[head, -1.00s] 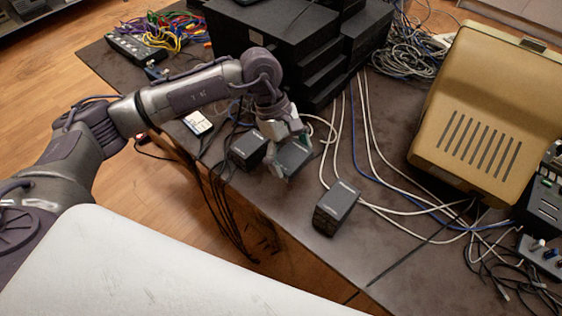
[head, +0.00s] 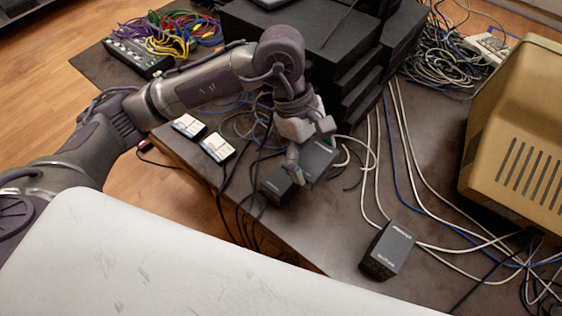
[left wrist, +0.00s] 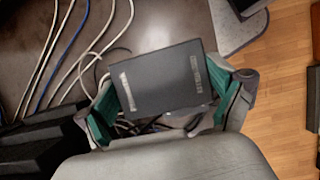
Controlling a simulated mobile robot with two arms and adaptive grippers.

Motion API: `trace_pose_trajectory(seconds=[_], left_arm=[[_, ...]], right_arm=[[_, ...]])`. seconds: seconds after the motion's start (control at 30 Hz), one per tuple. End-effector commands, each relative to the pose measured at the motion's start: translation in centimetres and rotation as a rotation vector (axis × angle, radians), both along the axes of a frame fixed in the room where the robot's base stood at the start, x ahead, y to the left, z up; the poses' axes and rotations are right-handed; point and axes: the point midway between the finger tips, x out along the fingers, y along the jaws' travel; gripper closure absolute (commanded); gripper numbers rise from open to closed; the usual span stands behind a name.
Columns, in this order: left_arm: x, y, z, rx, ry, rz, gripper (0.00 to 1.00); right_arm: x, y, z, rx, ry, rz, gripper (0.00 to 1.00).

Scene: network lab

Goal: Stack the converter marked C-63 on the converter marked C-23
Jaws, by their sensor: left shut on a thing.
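My left gripper (head: 309,146) is shut on a dark grey box-shaped converter (head: 320,160). In the left wrist view, this converter (left wrist: 158,78) sits between the two green-lined fingers, with pale label strips on its face too small to read. A second dark converter (head: 273,185) is just left of and below the held one in the head view, partly covered by the finger. A third converter (head: 388,252) stands apart on the table at the lower right. I cannot read which is C-63 or C-23. My right gripper is not in view.
A stack of black equipment (head: 330,45) stands behind the gripper. White and blue cables (head: 400,160) cross the table (head: 340,215). A beige monitor (head: 520,140) is at the right. Two small white-labelled items (head: 217,147) lie near the left table edge.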

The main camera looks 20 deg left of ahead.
Motion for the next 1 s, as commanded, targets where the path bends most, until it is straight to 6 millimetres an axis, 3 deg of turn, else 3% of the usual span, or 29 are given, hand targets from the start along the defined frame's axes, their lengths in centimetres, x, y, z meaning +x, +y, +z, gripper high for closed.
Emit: trace_pose_trajectory(seconds=[0.1, 0.3, 0.5, 0.73, 1.0], left_arm=[[0.2, 2.9, -1.5, 0.004, 0.004, 0.007, 0.53], [0.4, 5.6, -3.2, 0.001, 0.002, 0.001, 0.53], [0.4, 6.1, -4.3, -0.001, 0.001, 0.001, 0.53], [0.4, 6.0, -7.4, -0.001, 0.001, 0.0, 0.53], [0.5, 6.0, -7.7, -0.001, -0.002, -0.001, 0.53]], right_arm=[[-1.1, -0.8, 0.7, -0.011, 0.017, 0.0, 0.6], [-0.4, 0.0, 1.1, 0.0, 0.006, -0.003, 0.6], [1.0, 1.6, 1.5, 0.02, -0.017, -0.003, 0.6], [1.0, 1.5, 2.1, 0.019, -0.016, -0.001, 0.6], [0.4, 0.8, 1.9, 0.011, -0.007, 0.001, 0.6]])
